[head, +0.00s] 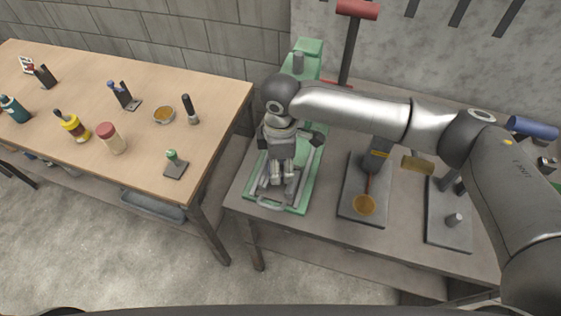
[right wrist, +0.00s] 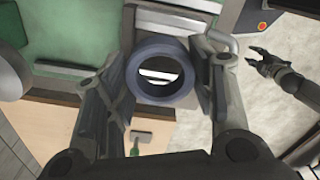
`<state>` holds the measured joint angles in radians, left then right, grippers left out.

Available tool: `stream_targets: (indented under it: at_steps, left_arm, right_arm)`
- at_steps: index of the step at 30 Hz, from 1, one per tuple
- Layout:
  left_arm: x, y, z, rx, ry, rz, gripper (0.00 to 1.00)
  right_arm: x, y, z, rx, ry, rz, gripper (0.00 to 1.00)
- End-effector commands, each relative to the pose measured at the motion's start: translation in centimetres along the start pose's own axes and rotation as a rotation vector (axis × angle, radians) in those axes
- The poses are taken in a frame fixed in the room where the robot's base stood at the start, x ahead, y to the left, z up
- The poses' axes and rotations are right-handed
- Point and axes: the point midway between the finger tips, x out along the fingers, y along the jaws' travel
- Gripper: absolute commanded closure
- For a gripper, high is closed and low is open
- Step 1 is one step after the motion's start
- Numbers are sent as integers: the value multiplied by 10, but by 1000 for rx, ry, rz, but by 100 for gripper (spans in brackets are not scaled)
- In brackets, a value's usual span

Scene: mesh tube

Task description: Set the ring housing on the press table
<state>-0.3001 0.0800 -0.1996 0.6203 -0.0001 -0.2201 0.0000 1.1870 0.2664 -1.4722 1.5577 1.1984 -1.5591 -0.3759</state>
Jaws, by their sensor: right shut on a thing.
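My right gripper (head: 276,180) is over the base of the green press (head: 296,203) in the head view, pointing down. In the right wrist view the same gripper (right wrist: 165,82) is shut on the ring housing (right wrist: 160,102), a dark blue-grey ring held between its two fingers. Pale bars show through the ring's hole. Grey metal parts of the press (right wrist: 178,20) lie beyond the ring. I cannot tell whether the ring touches them. In the head view the gripper mostly hides the ring. My left gripper (right wrist: 262,62) shows at the right of the right wrist view, fingers apart and empty.
A red-topped lever (head: 350,40) rises behind. The wooden table (head: 60,95) at left holds bottles and small tools.

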Motion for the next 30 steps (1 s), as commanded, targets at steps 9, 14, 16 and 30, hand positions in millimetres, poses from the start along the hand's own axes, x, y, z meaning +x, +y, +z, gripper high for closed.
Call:
stream_targets:
  at_steps: [9, 14, 16, 30]
  left_arm:
    - [1, 0, 0, 0, 0, 0, 60]
    - [1, 0, 0, 0, 0, 0, 60]
    - [2, 0, 0, 0, 0, 0, 60]
    - [3, 0, 0, 0, 0, 1, 60]
  right_arm:
    - [4, 0, 0, 0, 1, 1, 82]
    - [5, 0, 0, 0, 1, 1, 82]
    - [6, 0, 0, 0, 1, 1, 82]
    - [12, 0, 0, 0, 1, 0, 82]
